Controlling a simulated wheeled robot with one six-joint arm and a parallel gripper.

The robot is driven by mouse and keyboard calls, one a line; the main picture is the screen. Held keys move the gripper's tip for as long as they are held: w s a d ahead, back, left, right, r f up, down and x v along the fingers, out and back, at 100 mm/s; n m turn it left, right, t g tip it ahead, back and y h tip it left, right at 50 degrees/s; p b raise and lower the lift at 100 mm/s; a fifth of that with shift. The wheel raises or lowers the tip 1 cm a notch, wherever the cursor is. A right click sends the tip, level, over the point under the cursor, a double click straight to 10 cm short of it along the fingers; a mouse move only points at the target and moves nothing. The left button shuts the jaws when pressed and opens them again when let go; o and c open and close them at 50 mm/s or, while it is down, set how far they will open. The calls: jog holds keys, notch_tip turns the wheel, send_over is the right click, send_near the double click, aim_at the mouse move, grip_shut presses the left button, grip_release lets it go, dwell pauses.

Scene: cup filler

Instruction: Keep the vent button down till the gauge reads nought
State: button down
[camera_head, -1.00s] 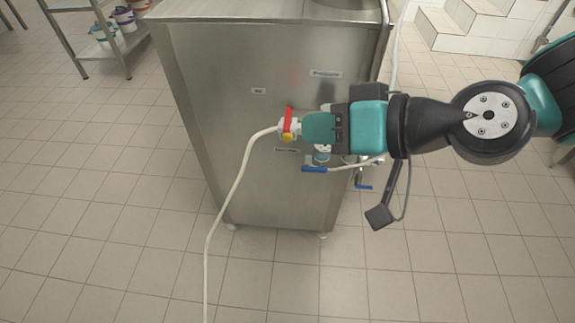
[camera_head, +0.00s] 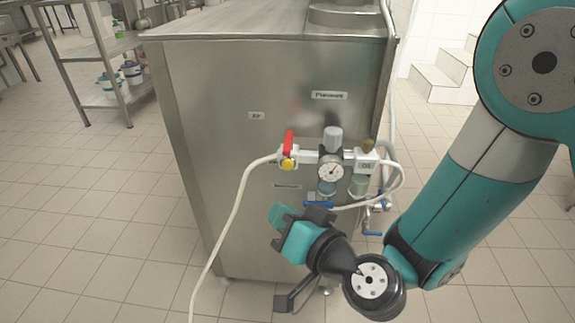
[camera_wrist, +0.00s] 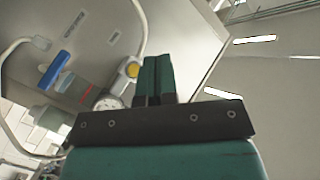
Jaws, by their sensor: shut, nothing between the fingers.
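The yellow vent button (camera_head: 288,164) sits at the left end of the air unit on the steel machine's side, just below a red lever handle (camera_head: 289,143). The button also shows in the wrist view (camera_wrist: 132,69), left of my fingers. The round white gauge (camera_head: 331,172) is right of the button; its needle shows, but the scale is too small to read. In the wrist view the gauge (camera_wrist: 108,104) is partly hidden by my gripper. My gripper (camera_head: 277,215) is shut and empty, below the button and apart from it.
A pale hose (camera_head: 235,205) hangs from the unit's left end to the floor. A blue lever (camera_head: 318,205) is close above my gripper. A second hose loops at the right. A rack (camera_head: 110,98) with tubs stands back left. The floor at left is open.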

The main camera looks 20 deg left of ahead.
aim_at(288, 166)
jog(key=w+a+p, duration=0.2)
jog(key=w+p, duration=0.5)
jog(key=w, duration=0.1)
jog(key=shift+p, duration=0.3)
dwell(1.7)
jog(key=shift+w, duration=0.4)
jog(key=shift+w+a+p, duration=0.15)
jog(key=shift+w+p, duration=0.3)
jog(key=shift+w, duration=0.05)
dwell(2.0)
